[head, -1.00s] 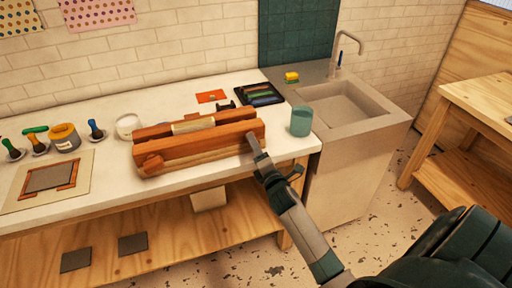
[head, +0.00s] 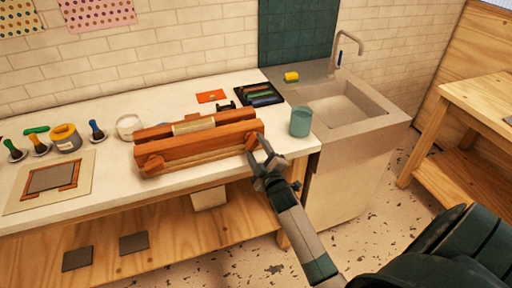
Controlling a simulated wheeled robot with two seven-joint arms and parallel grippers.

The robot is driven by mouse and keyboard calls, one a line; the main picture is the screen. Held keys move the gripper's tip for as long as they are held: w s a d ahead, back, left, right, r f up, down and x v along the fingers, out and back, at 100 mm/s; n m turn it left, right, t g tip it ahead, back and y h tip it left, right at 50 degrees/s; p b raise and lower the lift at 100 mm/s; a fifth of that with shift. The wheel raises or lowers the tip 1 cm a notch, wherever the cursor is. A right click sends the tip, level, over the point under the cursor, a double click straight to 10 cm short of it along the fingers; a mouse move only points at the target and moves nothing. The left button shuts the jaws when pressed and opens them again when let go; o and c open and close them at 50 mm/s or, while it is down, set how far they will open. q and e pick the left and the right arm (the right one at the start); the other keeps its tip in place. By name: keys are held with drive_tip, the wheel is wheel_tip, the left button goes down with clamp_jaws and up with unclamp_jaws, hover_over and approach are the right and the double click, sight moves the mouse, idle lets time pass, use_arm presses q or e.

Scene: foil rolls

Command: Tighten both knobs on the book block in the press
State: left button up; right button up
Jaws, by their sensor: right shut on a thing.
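The wooden press (head: 195,150) lies on the white worktop, with the pale book block (head: 193,125) held between its beams. The left knob (head: 151,164) sticks out of the front beam at its left end, with no gripper at it. The right knob (head: 250,142) is at the front beam's right end, partly hidden by my right gripper (head: 259,149). My right gripper is shut on this knob, a finger on either side, reaching in from the lower right. My left gripper is not in view.
A teal cup (head: 300,121) stands just right of the press, near the sink (head: 345,105). A white tub (head: 128,127), a jar (head: 65,138) and brushes are on the left. A dark tray (head: 259,94) and orange card (head: 211,96) lie behind. The worktop's front edge is close below the press.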

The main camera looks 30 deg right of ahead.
drive_tip(key=m, duration=0.4)
drive_tip(key=m+p, duration=0.1)
drive_tip(key=m, duration=0.1)
drive_tip(key=shift+s+a+f+m, duration=0.1)
drive_tip(key=shift+s+f+m, duration=0.05)
drive_tip(key=shift+f+m, duration=0.2)
drive_tip(key=m+p, duration=0.1)
drive_tip(key=m, duration=0.5)
drive_tip(key=shift+f, duration=0.1)
drive_tip(key=o, duration=0.9)
drive_tip(key=shift+o, duration=0.8)
drive_tip(key=shift+a+r, duration=0.1)
drive_tip(key=shift+r, duration=0.25)
